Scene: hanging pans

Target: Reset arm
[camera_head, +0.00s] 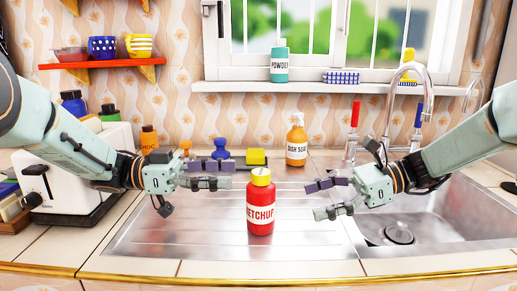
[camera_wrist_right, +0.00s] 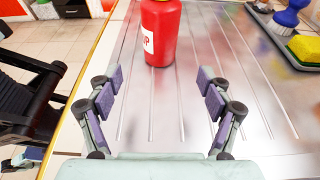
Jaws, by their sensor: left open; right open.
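My left gripper (camera_head: 228,183) is open and empty over the draining board, left of the red ketchup bottle. My right gripper (camera_head: 318,199) is open and empty to the right of the bottle, its fingers pointing left. The red ketchup bottle (camera_head: 260,212) with a yellow cap stands upright on the metal draining board between the two grippers. In the right wrist view the bottle (camera_wrist_right: 160,35) stands beyond the open fingers (camera_wrist_right: 155,100), apart from them, and its top is cut off. No hanging pans show in these views.
The sink (camera_head: 440,215) with its tap (camera_head: 428,95) is at the right. A dish soap bottle (camera_head: 297,145) and a tray with brushes and a yellow sponge (camera_head: 256,157) stand behind the ketchup. A toaster (camera_head: 75,175) is at the left. The draining board (camera_head: 175,235) is clear in front.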

